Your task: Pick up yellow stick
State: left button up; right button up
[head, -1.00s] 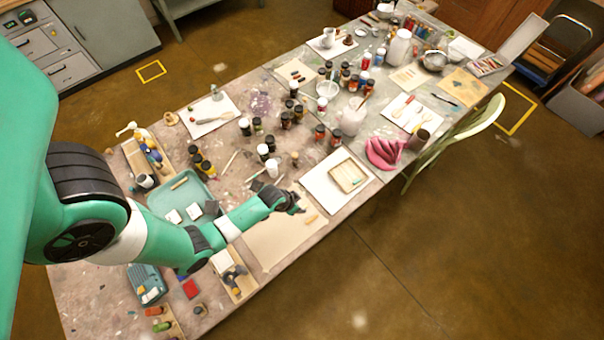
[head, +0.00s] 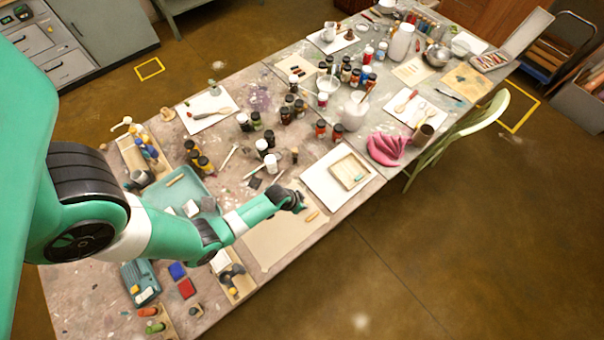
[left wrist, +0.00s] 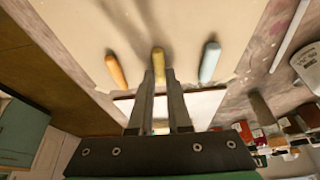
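The yellow stick (left wrist: 158,62) lies on the beige sheet (left wrist: 75,25) in the left wrist view, with an orange stick (left wrist: 116,72) to its left and a light blue stick (left wrist: 209,62) to its right. My left gripper (left wrist: 159,76) has its two fingers on either side of the yellow stick's near part, with a narrow gap between them. I cannot tell whether they touch it. In the head view my left gripper (head: 298,204) is low over the sheet and hides the yellow stick. The orange stick (head: 312,216) shows just beyond it. My right gripper is not in view.
A white board with a wooden tray (head: 349,171) lies beyond the sheet. Several paint bottles (head: 262,148) stand in the table's middle. A teal tray (head: 160,198) lies beside my forearm. The table's front edge is close to the sheet.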

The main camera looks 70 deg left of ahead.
pick_arm(q)
grip_shut()
jog(key=shift+r+p, duration=0.35)
jog(key=shift+r, duration=0.3)
jog(key=p+v, duration=0.1)
jog(key=v, duration=0.1)
jog(key=p+v, duration=0.1)
jog(key=shift+w+d+r+p, duration=0.1)
jog(key=shift+w+r+p, duration=0.2)
jog(key=shift+r, duration=0.2)
jog(key=s+d+r+p, duration=0.6)
jog(key=s+d+r, duration=0.2)
jog(key=s+d, duration=0.1)
jog(key=shift+s+d+p, duration=0.15)
jog(key=shift+d+p, duration=0.05)
jog(key=shift+p, duration=0.15)
grip_release()
jog(key=shift+f, duration=0.1)
grip_shut()
